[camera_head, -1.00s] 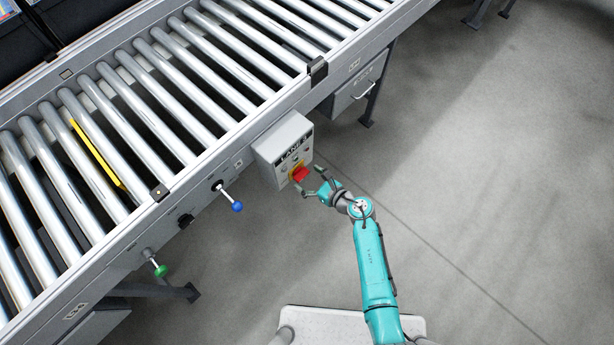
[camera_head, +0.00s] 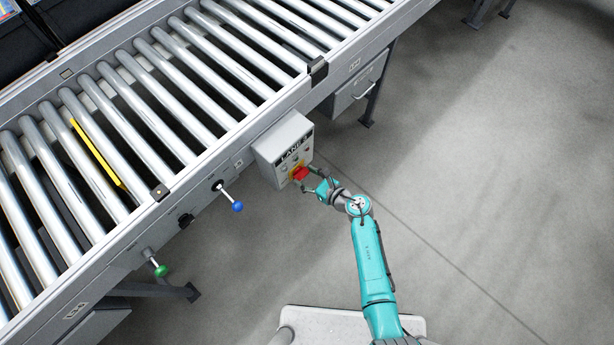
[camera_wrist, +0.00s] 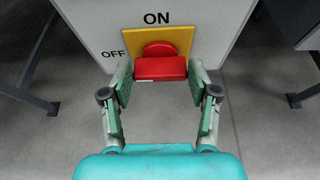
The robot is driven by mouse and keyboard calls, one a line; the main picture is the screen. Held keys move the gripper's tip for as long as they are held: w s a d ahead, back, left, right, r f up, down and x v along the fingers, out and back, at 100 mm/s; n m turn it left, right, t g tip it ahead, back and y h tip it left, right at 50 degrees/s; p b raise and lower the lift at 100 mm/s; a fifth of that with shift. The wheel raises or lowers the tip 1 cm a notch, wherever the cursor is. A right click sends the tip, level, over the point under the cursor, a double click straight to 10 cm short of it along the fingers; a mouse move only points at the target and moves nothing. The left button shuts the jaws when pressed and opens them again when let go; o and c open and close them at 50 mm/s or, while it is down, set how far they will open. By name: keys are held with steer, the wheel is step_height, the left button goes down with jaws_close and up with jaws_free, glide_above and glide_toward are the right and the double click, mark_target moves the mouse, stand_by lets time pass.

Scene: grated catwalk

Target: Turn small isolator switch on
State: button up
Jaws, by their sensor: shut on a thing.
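The isolator switch is a red handle (camera_head: 300,173) on a yellow plate at the lower front of a grey control box (camera_head: 270,160). In the wrist view the red handle (camera_wrist: 161,69) stands on the yellow plate (camera_wrist: 184,37), with ON printed above and OFF to the left. The handle's wide bar lies across the picture, and its exact setting is unclear. My gripper (camera_head: 305,180) is at the box front. In the wrist view my gripper (camera_wrist: 160,78) has one finger at each side of the handle and is shut on it.
A roller conveyor (camera_head: 160,95) runs behind the box. A blue-knobbed lever (camera_head: 237,206), a black knob (camera_head: 185,220) and a green-knobbed lever (camera_head: 160,270) stick out along its side to the left. A grey drawer box (camera_head: 355,88) hangs to the right. Open floor lies right.

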steer(key=m, duration=0.1)
steer(key=m+g, duration=0.1)
steer(key=y, duration=0.1)
steer(key=shift+w+d+m+g, duration=0.25)
steer(key=shift+w+m+g, duration=0.05)
steer(key=shift+m, duration=0.1)
steer(key=m+y, duration=0.1)
steer(key=m+g+y, duration=0.1)
steer(key=m, duration=0.1)
steer(key=shift+w+d+f, duration=0.1)
steer(key=shift+w+f, duration=0.1)
steer(key=m, duration=0.1)
steer(key=m+y, duration=0.1)
steer(key=m, duration=0.1)
steer(key=m+y, duration=0.1)
steer(key=shift+w+d+f+g, duration=0.15)
steer(key=shift+f+g, duration=0.15)
steer(key=shift+g, duration=0.1)
steer(key=shift+f+m+y, duration=0.2)
steer(key=shift+m+y, duration=0.4)
steer(key=shift+m, duration=1.2)
steer(key=o, duration=1.2)
steer(key=shift+f, duration=0.1)
steer(key=shift+c, duration=0.2)
